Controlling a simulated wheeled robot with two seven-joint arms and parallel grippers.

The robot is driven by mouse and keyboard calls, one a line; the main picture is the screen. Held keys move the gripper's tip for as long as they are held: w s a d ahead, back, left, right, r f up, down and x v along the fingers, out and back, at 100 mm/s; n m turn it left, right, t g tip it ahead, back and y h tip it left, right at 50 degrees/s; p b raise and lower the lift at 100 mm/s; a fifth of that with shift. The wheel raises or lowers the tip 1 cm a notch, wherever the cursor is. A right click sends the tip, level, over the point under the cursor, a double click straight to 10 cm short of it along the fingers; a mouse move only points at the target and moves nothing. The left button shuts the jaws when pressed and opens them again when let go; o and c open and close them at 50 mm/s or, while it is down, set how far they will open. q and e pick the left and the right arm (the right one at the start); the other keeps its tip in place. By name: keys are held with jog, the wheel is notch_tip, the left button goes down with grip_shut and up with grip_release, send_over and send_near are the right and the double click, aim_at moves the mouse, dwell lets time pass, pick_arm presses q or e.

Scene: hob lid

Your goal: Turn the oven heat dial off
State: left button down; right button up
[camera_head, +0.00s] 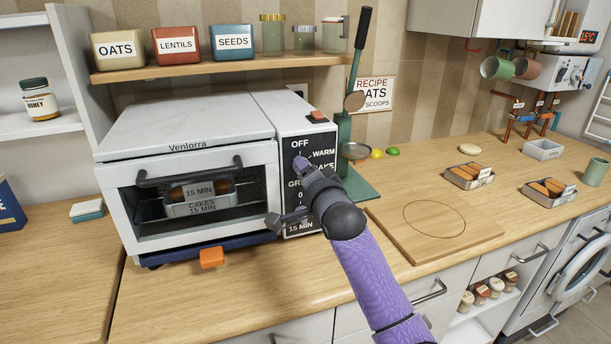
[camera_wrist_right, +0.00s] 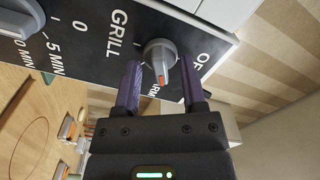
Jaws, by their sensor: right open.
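The oven (camera_head: 190,130) stands on the counter with its door shut. Its black control panel (camera_head: 292,132) reads OFF, WARM, BAKE and GRILL. My right gripper (camera_head: 304,167) is at the panel, covering most of the dial in the head view. In the wrist view the open gripper (camera_wrist_right: 160,88) has one purple finger on each side of the dial. I cannot tell whether they touch it. My left gripper is not in view.
Below GRILL, a second grey dial (camera_wrist_right: 18,18) sits by the minute marks. A labelled tray (camera_head: 198,200) shows through the oven door. A wooden board (camera_head: 465,237) lies on the counter.

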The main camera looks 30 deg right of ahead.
jog(key=shift+w+d, duration=0.1)
jog(key=shift+w, duration=0.15)
grip_shut()
jog(key=n+p, duration=0.7)
jog(key=n, duration=0.5)
dwell(0.6)
dwell(0.5)
